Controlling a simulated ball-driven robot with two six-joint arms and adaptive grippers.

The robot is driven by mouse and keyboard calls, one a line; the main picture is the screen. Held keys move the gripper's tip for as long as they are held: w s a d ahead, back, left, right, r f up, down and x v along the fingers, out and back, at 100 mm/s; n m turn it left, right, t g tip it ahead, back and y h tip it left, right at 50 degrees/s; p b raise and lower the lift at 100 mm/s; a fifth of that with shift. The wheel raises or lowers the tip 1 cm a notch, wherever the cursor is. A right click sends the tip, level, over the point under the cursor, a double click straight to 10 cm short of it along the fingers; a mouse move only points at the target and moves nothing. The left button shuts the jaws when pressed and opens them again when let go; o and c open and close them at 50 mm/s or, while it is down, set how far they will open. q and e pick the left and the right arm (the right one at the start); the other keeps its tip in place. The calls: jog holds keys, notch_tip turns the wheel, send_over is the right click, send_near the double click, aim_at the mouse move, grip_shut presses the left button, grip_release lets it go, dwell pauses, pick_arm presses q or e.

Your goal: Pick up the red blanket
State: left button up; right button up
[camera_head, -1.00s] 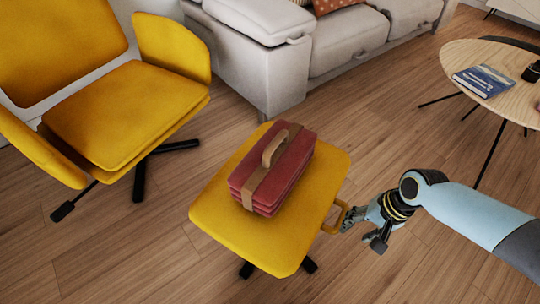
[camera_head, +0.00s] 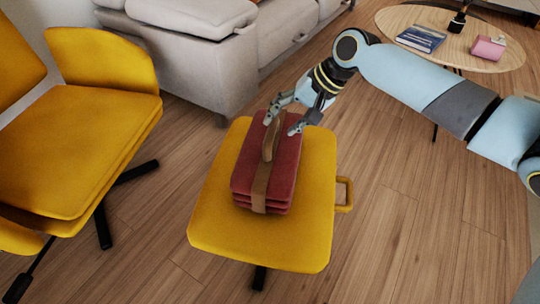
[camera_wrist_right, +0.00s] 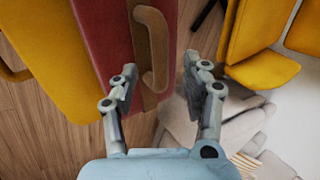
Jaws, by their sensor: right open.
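The red blanket (camera_head: 246,176) lies folded in layers on a yellow ottoman (camera_head: 305,240). A brown strap (camera_head: 259,192) with a raised handle (camera_head: 271,138) runs around it. My right gripper (camera_head: 283,121) is at the blanket's far end, with its fingers pointing down on either side of the handle in the head view. In the right wrist view, the right gripper (camera_wrist_right: 160,88) is open and the handle (camera_wrist_right: 153,45) reaches toward the space between its fingertips. Whether the fingers touch the handle I cannot tell. My left gripper is not in view.
A yellow armchair (camera_head: 85,150) stands at the left, close to the ottoman. A grey sofa (camera_head: 205,65) is behind. A round wooden table (camera_head: 460,45) with a blue book (camera_head: 421,38) and a pink box (camera_head: 488,47) is at the upper right. Floor is clear at the right.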

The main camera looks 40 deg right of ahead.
aim_at(275, 129)
jog(key=x, duration=0.1)
jog(key=b+x, duration=0.2)
jog(key=shift+w+d+f, duration=0.15)
jog(key=shift+w+f, duration=0.1)
jog(key=shift+f, duration=0.1)
jog(key=shift+b+x, duration=0.5)
jog(key=shift+x, duration=0.45)
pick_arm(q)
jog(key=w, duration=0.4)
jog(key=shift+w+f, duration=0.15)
pick_arm(e)
jog(key=shift+w+r, duration=0.1)
jog(key=shift+c, duration=0.4)
grip_shut()
